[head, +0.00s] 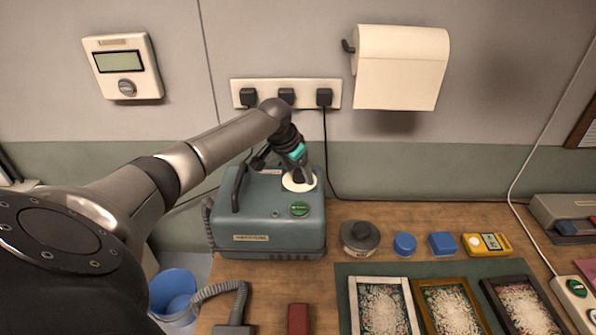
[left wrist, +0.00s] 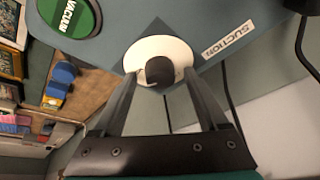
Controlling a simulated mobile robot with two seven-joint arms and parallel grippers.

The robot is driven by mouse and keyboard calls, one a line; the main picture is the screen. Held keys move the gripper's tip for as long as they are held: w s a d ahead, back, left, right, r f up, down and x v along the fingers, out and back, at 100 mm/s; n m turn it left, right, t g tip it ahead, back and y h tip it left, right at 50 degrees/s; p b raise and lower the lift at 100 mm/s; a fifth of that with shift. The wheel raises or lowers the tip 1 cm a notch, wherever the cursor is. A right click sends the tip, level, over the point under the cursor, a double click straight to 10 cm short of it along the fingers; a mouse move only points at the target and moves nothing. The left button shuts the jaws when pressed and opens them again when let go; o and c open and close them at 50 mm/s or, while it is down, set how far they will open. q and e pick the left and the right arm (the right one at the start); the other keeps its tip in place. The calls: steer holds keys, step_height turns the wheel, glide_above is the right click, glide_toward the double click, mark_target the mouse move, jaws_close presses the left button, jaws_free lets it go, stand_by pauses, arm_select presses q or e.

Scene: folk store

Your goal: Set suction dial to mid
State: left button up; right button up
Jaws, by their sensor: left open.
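The suction dial is a black knob (left wrist: 159,71) on a white round plate (left wrist: 150,48), on top of the blue-grey vacuum box (head: 265,230). A "SUCTION" label (left wrist: 228,40) is beside it. In the head view the white plate (head: 290,186) shows, with the knob mostly hidden by my gripper. My left gripper (head: 301,174) points down at the dial. In the left wrist view its open fingers (left wrist: 158,82) are on either side of the knob, with gaps visible. I cannot tell how far the knob is turned. My right gripper is not in view.
A black handle (head: 238,188) and a green vacuum button (head: 299,208) are on the box near the dial. A ribbed hose is at its left side. A dark round pot (head: 360,237) and blue items stand to the right. A blue bucket (head: 175,298) is below left.

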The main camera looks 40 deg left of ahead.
arm_select(q)
steer(key=shift+c, duration=0.4)
